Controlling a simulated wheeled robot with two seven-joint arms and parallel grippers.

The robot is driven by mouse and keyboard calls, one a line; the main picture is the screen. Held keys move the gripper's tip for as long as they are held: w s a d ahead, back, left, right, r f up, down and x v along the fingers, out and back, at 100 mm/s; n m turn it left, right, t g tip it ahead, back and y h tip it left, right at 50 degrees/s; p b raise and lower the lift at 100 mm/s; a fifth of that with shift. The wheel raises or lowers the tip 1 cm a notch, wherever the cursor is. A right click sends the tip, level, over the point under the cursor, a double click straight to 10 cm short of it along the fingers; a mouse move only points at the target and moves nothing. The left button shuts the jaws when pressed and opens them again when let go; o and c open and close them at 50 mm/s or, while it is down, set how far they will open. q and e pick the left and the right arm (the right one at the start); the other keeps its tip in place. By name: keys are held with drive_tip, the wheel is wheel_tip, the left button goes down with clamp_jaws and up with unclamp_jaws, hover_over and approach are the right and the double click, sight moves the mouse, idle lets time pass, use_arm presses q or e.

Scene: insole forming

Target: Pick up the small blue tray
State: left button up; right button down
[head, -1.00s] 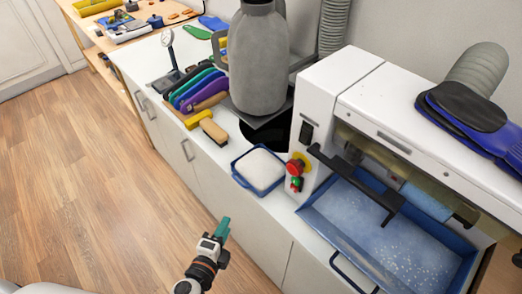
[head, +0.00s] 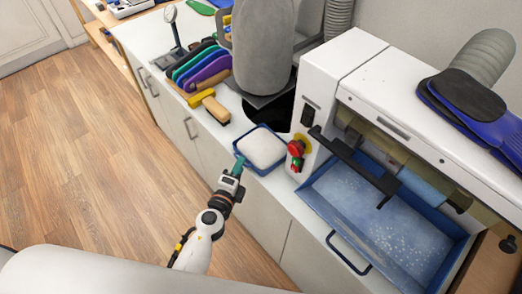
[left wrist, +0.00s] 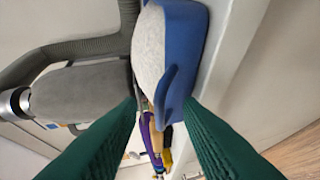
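The small blue tray (head: 270,170) sits on the white counter beside the machine, with pale white material (head: 262,147) inside. In the left wrist view the tray (left wrist: 186,45) is ahead of the fingers, its looped handle (left wrist: 164,95) facing me. My left gripper (head: 240,165) is at the tray's near left edge in the head view. In the left wrist view its green fingers (left wrist: 160,108) are apart, with the handle showing between their tips. I cannot tell whether they touch it. My right gripper is not in view.
A white machine (head: 370,85) with a large blue drawer tray (head: 330,220) stands right of the small tray. A grey cylinder (head: 262,45) is behind it. A brush (head: 215,108) and several coloured insoles (head: 200,65) lie to the left. The floor in front is clear.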

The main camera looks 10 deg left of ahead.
use_arm(q)
drive_tip(key=shift+x, duration=0.85)
drive_tip(key=shift+s, duration=0.1)
clamp_jaws()
drive_tip(key=shift+r, duration=0.1)
